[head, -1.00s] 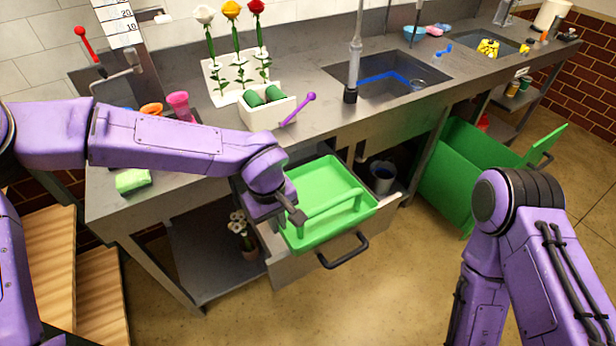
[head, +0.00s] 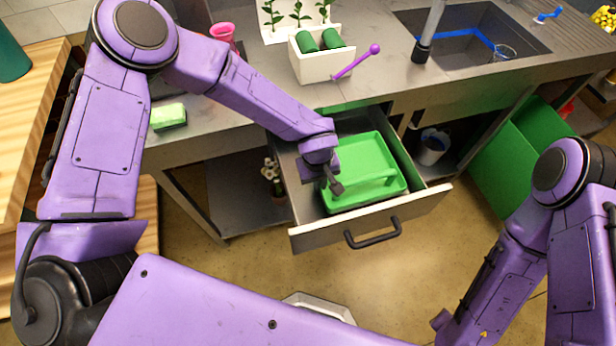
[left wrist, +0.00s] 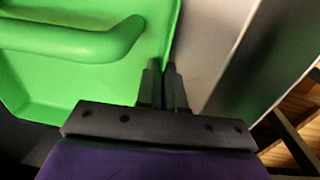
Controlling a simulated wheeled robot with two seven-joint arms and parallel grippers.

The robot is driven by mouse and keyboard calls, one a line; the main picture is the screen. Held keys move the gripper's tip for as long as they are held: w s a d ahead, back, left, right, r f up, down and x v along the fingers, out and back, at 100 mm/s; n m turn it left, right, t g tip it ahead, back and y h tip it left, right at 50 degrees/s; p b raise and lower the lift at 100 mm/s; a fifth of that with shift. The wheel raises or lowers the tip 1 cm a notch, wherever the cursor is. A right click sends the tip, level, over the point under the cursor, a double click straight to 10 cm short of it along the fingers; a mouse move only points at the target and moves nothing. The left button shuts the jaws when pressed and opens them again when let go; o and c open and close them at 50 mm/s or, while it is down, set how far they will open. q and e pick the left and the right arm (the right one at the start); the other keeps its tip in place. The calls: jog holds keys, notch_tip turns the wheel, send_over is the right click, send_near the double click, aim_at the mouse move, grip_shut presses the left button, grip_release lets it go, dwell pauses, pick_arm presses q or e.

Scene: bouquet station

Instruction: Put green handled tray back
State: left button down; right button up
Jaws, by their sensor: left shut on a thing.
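The green handled tray (head: 362,152) is in the open drawer (head: 423,210), between its side walls. Its bar handle (head: 375,184) faces the drawer front. I cannot tell whether the tray rests fully on the drawer floor. My left gripper (head: 337,187) is at the tray's near left corner, shut on its edge. In the left wrist view the two fingers (left wrist: 163,88) are close together at the edge of the tray (left wrist: 105,80), beside its handle (left wrist: 70,40). My right arm is at the right of the head view, with its gripper out of view.
The drawer pull (head: 372,235) sticks out toward me. A white box with green rolls (head: 325,66) and a purple tool (head: 357,62) are on the counter. A green sponge (head: 168,116) lies at the left. A bucket (head: 432,148) and green bin (head: 520,150) stand at the right.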

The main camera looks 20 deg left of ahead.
aim_at(307, 187)
pick_arm(q)
jog(key=a, duration=0.1)
jog(key=a+r+p, duration=0.1)
jog(key=a, duration=0.1)
jog(key=shift+a, duration=0.25)
jog(key=shift+s+a+f, duration=0.1)
jog(key=shift+s+f, duration=0.05)
jog(key=shift+f, duration=0.7)
jog(key=shift+w+f, duration=0.1)
jog(key=shift+w, duration=0.15)
jog(key=shift+f, duration=0.1)
jog(key=c, duration=1.3)
grip_release()
jog(key=shift+s, duration=0.15)
jog(key=shift+o, duration=0.2)
jog(key=shift+r, duration=0.25)
notch_tip(307, 187, up, 12)
jog(key=shift+s+a, duration=0.15)
jog(key=shift+a, duration=0.1)
